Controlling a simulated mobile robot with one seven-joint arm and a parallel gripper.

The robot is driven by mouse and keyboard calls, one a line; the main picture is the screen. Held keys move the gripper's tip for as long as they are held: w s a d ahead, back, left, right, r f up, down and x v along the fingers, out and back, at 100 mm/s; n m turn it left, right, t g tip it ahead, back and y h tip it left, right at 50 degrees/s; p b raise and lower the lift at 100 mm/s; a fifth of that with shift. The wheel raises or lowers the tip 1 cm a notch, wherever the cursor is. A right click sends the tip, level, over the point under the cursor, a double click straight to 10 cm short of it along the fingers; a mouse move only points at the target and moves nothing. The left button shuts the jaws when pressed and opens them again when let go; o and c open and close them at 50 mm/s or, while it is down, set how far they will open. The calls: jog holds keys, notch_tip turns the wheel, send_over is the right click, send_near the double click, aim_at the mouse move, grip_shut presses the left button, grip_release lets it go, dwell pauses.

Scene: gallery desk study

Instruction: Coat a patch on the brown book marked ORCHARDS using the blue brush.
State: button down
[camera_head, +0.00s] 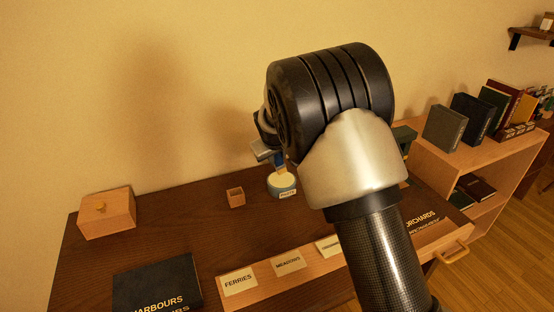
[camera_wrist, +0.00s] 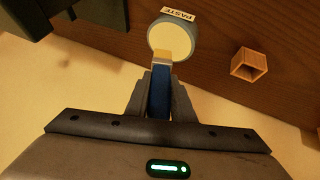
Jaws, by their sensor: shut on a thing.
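My gripper (camera_wrist: 160,95) is shut on the blue brush (camera_wrist: 160,88), seen in the wrist view with its pale bristle end pointing at the paste pot. The brush (camera_head: 279,160) also shows in the head view, just above the pot. The paste pot (camera_head: 282,188) is a round tub with cream paste and a PASTE label; it also shows in the wrist view (camera_wrist: 173,36). The bristle tip overlaps the pot's near rim in the wrist view; I cannot tell whether it touches the paste. The brown book marked ORCHARDS (camera_head: 421,219) lies at the desk's right, partly hidden by my arm.
A small open wooden box (camera_head: 236,197) stands left of the pot. A lidded wooden box (camera_head: 107,213) is far left. A dark HARBOURS book (camera_head: 157,284) lies in front. Labels FERRIES (camera_head: 239,282) and MEADOWS (camera_head: 288,262) line the desk's front. A bookshelf (camera_head: 480,165) is at right.

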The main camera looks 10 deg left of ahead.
jog(key=shift+r+p, duration=1.1)
jog(key=shift+r, duration=1.25)
jog(key=shift+f, duration=0.1)
